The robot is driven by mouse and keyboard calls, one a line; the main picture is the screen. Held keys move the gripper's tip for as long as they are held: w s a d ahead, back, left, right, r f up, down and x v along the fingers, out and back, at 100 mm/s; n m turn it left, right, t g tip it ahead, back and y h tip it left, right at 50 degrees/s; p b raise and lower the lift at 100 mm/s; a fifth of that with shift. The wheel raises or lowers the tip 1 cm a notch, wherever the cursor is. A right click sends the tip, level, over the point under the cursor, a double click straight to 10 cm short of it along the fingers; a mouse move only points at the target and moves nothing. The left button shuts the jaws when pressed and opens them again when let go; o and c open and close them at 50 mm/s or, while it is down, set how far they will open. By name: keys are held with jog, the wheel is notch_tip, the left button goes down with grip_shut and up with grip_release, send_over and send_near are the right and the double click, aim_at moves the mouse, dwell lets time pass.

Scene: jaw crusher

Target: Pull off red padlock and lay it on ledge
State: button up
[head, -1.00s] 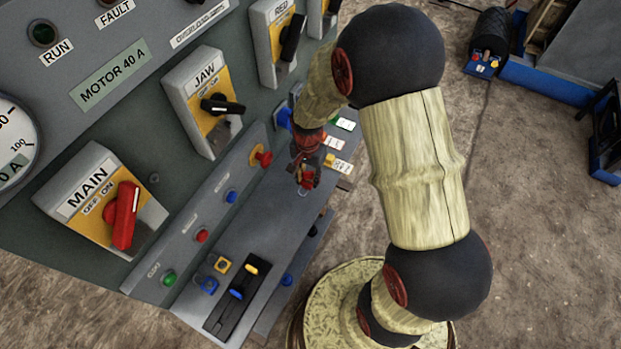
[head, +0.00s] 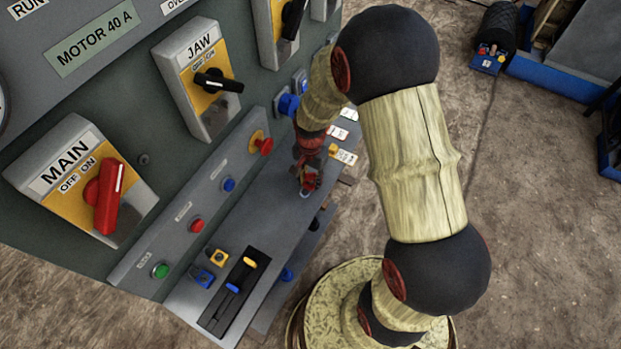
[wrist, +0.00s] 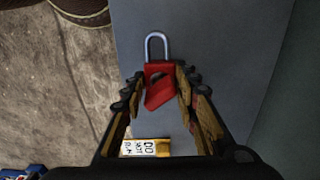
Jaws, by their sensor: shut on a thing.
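The red padlock (wrist: 159,85) is between the fingers of my gripper (wrist: 160,80) in the wrist view, its silver shackle pointing away from the gripper. My gripper is shut on its red body. In the head view my gripper (head: 308,185) holds the padlock (head: 307,187) over the grey ledge (head: 235,222) at the foot of the control panel; fingers partly cover it there. The ledge also shows behind the padlock in the wrist view (wrist: 225,40). Whether the padlock touches the ledge I cannot tell.
A yellow padlock with a white tag (wrist: 147,147) lies nearby on the ledge. The panel carries the red MAIN switch (head: 104,197) and the black JAW switch (head: 216,81). Mid-ledge is clear.

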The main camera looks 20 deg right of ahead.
jog(key=shift+f+b, duration=0.3)
jog(key=shift+f, duration=0.2)
jog(key=o, duration=1)
notch_tip(320, 180, up, 12)
dwell(0.5)
jog(key=shift+s+n, duration=0.15)
jog(key=shift+n, duration=0.45)
jog(key=s+a+r+n+t, duration=0.2)
jog(key=s+r+n, duration=0.2)
jog(key=s+r, duration=0.4)
jog(key=s+a+r+n+t, duration=0.2)
jog(key=s+r+n, duration=0.3)
jog(key=s+r, duration=0.4)
notch_tip(320, 180, up, 6)
jog(key=shift+a+f+n+t, duration=0.1)
jog(key=shift+a+n+t, duration=0.15)
jog(key=shift+t, duration=0.55)
